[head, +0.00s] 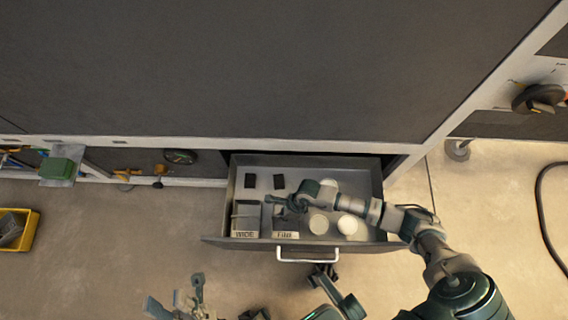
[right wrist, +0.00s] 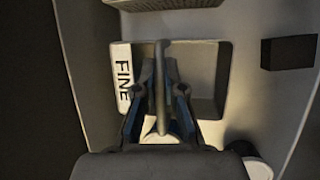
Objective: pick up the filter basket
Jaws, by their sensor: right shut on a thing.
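My right gripper (head: 285,204) is inside the open drawer, over the compartment marked FINE (head: 285,235). In the right wrist view its fingers (right wrist: 160,95) are closed on both sides of a thin grey upright piece (right wrist: 161,70), which looks like the filter basket's handle. The FINE label (right wrist: 123,77) shows just left of it. The rest of the basket is largely hidden by the fingers; I cannot tell whether it is lifted. A grey basket (head: 246,212) stands in the WIDE compartment to the left. My left gripper (head: 176,300) is low in the head view, outside the drawer, fingers apart and empty.
The drawer also holds black blocks (head: 250,180) and white round pieces (head: 319,224). Its front has a white handle (head: 302,258). A yellow bin (head: 18,230) stands on the floor at far left. A dark cable (head: 541,215) lies at right.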

